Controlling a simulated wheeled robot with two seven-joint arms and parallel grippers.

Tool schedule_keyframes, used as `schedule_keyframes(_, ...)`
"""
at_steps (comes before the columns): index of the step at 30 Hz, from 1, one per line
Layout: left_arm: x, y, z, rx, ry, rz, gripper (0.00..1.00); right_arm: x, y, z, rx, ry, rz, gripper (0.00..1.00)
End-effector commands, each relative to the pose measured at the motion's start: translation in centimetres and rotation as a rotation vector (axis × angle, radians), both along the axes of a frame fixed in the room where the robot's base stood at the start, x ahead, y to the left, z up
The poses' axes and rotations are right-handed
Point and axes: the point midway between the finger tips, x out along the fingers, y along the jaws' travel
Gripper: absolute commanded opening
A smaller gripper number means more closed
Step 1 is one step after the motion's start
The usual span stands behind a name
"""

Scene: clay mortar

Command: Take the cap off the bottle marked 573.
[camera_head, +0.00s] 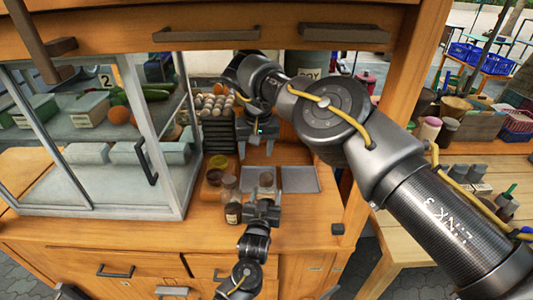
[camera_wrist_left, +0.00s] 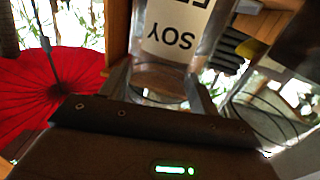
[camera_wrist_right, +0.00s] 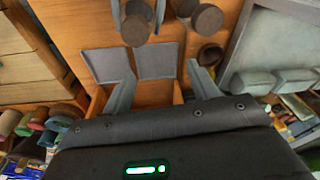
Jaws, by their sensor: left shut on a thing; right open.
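My left gripper (camera_head: 263,203) is shut on a small glass bottle (camera_head: 266,182) above the front of the counter; its clear glass (camera_wrist_left: 160,82) shows between the fingers in the left wrist view. In the right wrist view a round brown cap (camera_wrist_right: 135,30) tops what appears to be this bottle. My right gripper (camera_head: 257,147) is open and empty, behind and above it. A glass jar (camera_head: 230,188) and a dark labelled jar (camera_head: 233,213) stand just left of the held bottle. No 573 marking is legible.
Grey trays (camera_head: 300,180) lie on the counter to the right. A glass display case (camera_head: 100,140) stands left. A wooden post (camera_head: 385,110) rises at right.

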Motion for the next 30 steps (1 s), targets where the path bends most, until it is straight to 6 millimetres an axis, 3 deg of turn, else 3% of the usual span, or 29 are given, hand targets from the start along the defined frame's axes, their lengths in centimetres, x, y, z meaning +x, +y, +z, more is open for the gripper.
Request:
schedule_keyframes(7,-0.1,0.1,-0.3,0.004,0.005,0.001,0.0,-1.8,-2.4,0.1,-0.05,0.121,-0.15,0.59)
schedule_keyframes(17,-0.1,0.1,-0.3,0.004,0.006,0.001,0.0,-2.2,-3.0,-0.3,-0.06,0.149,-0.189,0.59)
schedule_keyframes(30,-0.1,0.1,-0.4,0.004,0.006,0.0,0.0,-2.2,-3.0,-6.3,-0.059,0.15,-0.188,0.59)
